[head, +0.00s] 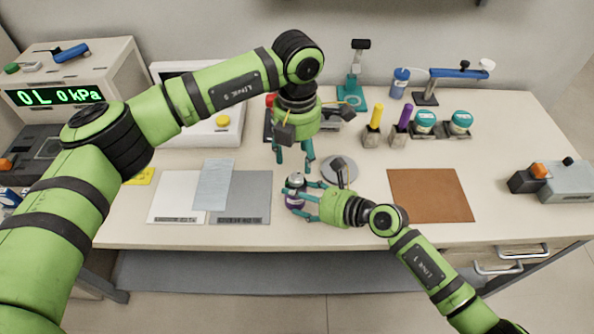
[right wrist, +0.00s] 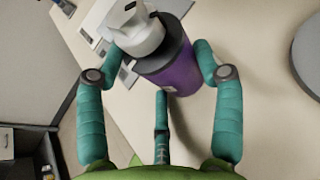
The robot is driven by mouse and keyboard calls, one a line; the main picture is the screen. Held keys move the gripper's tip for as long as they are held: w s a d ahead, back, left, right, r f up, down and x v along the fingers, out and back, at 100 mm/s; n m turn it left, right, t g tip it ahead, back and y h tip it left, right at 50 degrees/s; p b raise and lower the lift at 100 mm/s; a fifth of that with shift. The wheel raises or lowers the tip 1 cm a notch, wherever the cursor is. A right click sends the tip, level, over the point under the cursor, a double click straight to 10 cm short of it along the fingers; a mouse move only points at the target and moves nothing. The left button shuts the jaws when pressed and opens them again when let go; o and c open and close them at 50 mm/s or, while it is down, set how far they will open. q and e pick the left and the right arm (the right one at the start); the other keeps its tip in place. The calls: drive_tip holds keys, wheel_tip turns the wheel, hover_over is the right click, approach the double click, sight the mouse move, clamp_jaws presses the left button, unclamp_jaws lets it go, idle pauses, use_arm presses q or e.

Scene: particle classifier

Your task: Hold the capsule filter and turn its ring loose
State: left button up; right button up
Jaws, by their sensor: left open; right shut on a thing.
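The capsule filter (head: 293,201) has a purple body and a white top, and stands near the front edge of the table. In the right wrist view its purple body (right wrist: 172,66) sits between my fingers, with the white ring and cap (right wrist: 132,28) above it. My right gripper (head: 303,203) comes from the right and is shut on the purple body. My left gripper (head: 295,166) hangs above and just behind the filter, pointing down, open and empty. Part of the filter is hidden by the right fingers.
A round grey disc (head: 347,170) lies right behind the right gripper. A grey mat (head: 250,195) and white sheet (head: 178,190) lie left, a brown mat (head: 430,195) right. A pressure box (head: 125,75) stands back left. Several capped pots and tools line the back.

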sight(297, 175)
use_arm(q)
wheel_tip(297, 175, down, 7)
idle(0.3)
clamp_jaws()
